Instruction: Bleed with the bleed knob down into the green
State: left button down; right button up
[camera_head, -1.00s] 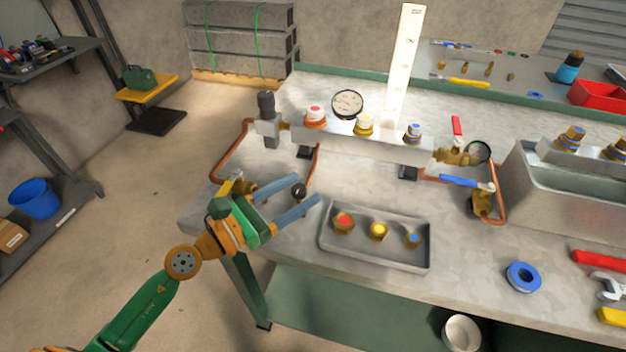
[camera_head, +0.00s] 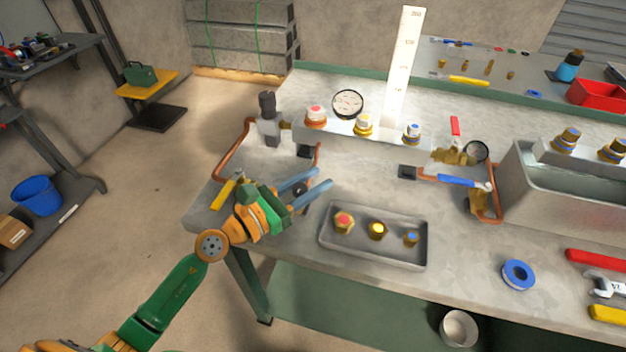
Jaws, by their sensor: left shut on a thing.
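The black bleed knob (camera_head: 301,198) sits near the front left of the bench, by the lower end of the copper pipe. My left gripper (camera_head: 311,185) reaches it from the left and is shut on it; the fingers and gripper body partly cover it. The round pressure gauge (camera_head: 348,103) stands behind on the grey manifold, with a white face and a dark rim. Its needle and any green zone are too small to read. My right gripper is not in view.
A tray (camera_head: 330,249) with several brass fittings lies just right of my left gripper. A yellow-handled valve (camera_head: 228,190) is close on its left. The manifold (camera_head: 385,143) and a tall white scale (camera_head: 402,65) stand behind. Blue tape (camera_head: 518,260) lies at right.

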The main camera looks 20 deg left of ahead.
pick_arm(q)
jog(key=shift+w+a+r+n+t+y+p, duration=0.1)
jog(key=shift+a+r+n+t+y+p, duration=0.1)
jog(key=shift+n+t+y+p, duration=0.85)
jog(key=shift+w+a+r+n+t+y+p, duration=0.15)
jog(key=shift+n+y+p, duration=0.4)
jog(key=shift+y+p, duration=1.1)
jog(key=n+y+p, duration=0.2)
jog(key=shift+a+f+t+p, duration=0.2)
jog(key=shift+a+t+p, duration=0.1)
jog(key=shift+t+p, duration=0.1)
jog(key=shift+a+f+n+y+p, duration=0.15)
jog(key=shift+n+y, duration=0.45)
jog(key=shift+y, duration=0.35)
jog(key=shift+a+n+y+p, duration=0.15)
jog(key=shift+n+y, duration=0.45)
jog(key=shift+y, duration=0.65)
jog(key=c, duration=0.5)
grip_release()
